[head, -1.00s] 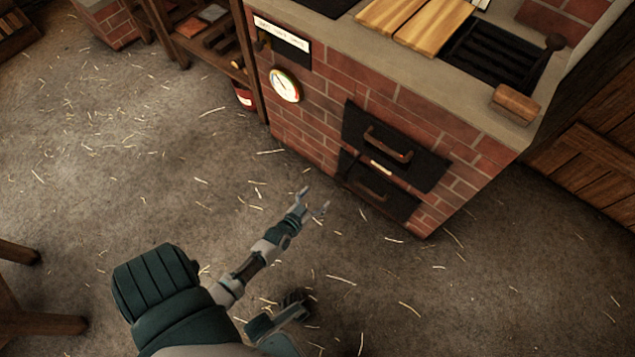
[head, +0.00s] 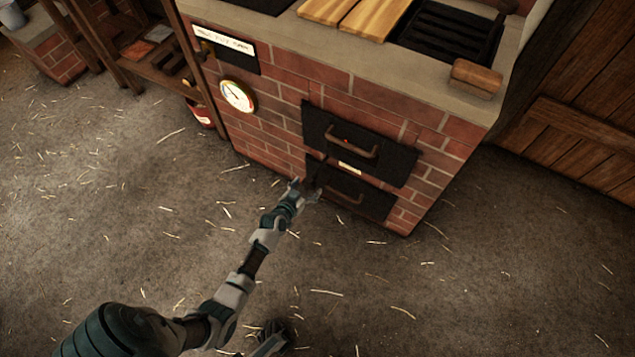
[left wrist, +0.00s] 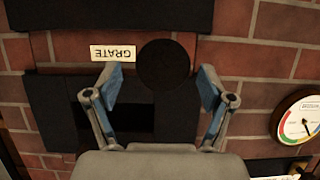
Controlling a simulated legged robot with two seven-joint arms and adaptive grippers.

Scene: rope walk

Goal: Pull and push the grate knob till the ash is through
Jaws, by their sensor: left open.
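The grate knob (left wrist: 164,64) is a dark round disc on the stove front, beside the GRATE label (left wrist: 113,52), which reads upside down in the left wrist view. My left gripper (left wrist: 162,85) is open. Its two fingers stand on either side of the knob in that view; I cannot tell whether they touch it. In the head view my left gripper (head: 303,190) is at the stove front, left of the lower dark door (head: 365,197). The knob is hard to make out there against the dark metal. No ash can be made out.
The brick stove (head: 285,100) has an upper door with a handle (head: 350,142), a round gauge (head: 238,96), and a wooden block (head: 477,77) on its top edge. A wooden shelf (head: 150,70) stands at left. The straw-strewn floor is clear in front.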

